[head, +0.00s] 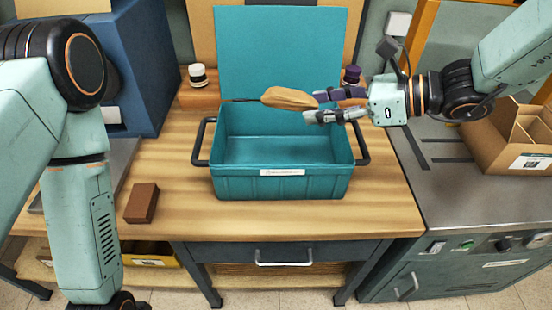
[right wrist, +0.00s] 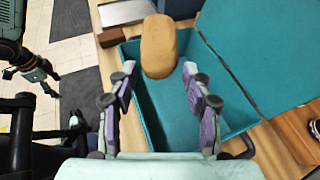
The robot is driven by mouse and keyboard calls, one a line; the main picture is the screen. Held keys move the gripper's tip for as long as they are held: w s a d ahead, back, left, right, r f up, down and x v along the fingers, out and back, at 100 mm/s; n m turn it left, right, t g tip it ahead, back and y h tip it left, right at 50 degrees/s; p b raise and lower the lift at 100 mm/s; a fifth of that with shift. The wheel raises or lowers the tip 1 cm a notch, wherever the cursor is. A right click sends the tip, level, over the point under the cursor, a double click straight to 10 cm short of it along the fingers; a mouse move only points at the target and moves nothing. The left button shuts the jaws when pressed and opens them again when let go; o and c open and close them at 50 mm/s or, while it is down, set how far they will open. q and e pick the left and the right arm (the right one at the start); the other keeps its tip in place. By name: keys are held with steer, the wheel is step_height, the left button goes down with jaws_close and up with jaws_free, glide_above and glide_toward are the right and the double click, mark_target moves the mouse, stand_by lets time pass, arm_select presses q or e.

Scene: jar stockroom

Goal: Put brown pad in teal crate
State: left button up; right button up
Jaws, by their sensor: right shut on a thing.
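The brown pad (head: 290,98), a tan rounded piece, is held at the fingertips of my right gripper (head: 328,106), above the back part of the teal crate (head: 284,188). In the right wrist view the pad (right wrist: 159,46) lies between and beyond the fingertips of that gripper (right wrist: 158,78), over the crate (right wrist: 150,120). The crate is open, its lid (head: 282,50) standing up behind it, and its visible floor is bare. My left gripper (right wrist: 35,75) shows small at the left of the right wrist view; its finger state is unclear.
A dark brown block (head: 142,203) lies on the wooden table (head: 180,165) left of the crate. A white jar (head: 198,75) and a purple-capped jar (head: 351,74) stand behind. An open cardboard box (head: 510,140) sits on the grey cabinet at right. A blue bin (head: 130,60) stands at back left.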

step_height(320, 180, down, 10)
steer(key=d+b, duration=0.1)
steer(key=shift+f+b, duration=0.2)
steer(key=shift+b, duration=0.2)
steer(key=o, duration=1.1)
steer(key=shift+s+d, duration=0.15)
steer(key=shift+d, duration=0.4)
arm_select(q)
steer(key=shift+s+d+r+p, duration=0.1)
steer(key=shift+d+r+p, duration=0.15)
steer(key=shift+r+p, duration=0.6)
steer(key=shift+d+r+p, duration=0.25)
steer(key=shift+r+p, duration=0.25)
steer(key=shift+p, duration=0.65)
arm_select(e)
steer(key=v, duration=1.1)
steer(key=shift+s+d+r, duration=0.2)
steer(key=shift+d+r, duration=0.05)
